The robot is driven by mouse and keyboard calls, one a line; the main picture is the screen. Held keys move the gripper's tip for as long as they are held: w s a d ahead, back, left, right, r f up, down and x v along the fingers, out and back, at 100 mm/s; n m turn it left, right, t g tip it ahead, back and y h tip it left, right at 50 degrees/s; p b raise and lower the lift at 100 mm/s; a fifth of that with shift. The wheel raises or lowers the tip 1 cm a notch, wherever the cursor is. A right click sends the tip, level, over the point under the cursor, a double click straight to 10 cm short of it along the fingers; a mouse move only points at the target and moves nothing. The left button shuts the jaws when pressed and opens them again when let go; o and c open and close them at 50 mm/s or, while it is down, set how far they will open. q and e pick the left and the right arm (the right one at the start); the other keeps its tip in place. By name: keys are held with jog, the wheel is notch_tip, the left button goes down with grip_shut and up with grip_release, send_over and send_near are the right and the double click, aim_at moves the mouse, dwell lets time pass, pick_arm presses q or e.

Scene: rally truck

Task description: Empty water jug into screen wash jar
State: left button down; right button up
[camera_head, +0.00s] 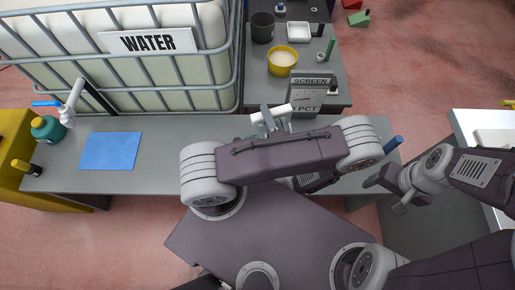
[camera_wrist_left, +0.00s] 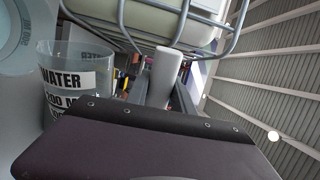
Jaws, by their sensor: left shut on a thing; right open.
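My left gripper (camera_head: 268,120) is partly hidden behind my own arm link in the head view. It is shut on the water jug. The jug (camera_wrist_left: 80,72), clear with a white WATER label, shows in the left wrist view at the left, close to upright. The contact is hidden, and I cannot make out the jug in the head view. A grey panel or container marked SCREEN and PCT (camera_head: 309,82) stands beyond the left gripper; I cannot tell whether this is the screen wash jar. My right gripper (camera_head: 386,191) is open and empty at the right.
A large caged WATER tank (camera_head: 150,70) with a tap stands behind the bench (camera_head: 160,170). A blue mat (camera_head: 110,150) and a green container (camera_head: 47,128) are at the left. A yellow bowl (camera_head: 282,62), dark cup (camera_head: 262,27) and white tray (camera_head: 299,31) stand at the back.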

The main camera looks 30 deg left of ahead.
pick_arm(q)
jog(key=shift+s+a+r+n, duration=0.1)
jog(key=shift+s+a+n, duration=0.2)
jog(key=shift+s+a, duration=0.1)
jog(key=shift+s, duration=0.1)
dwell(1.2)
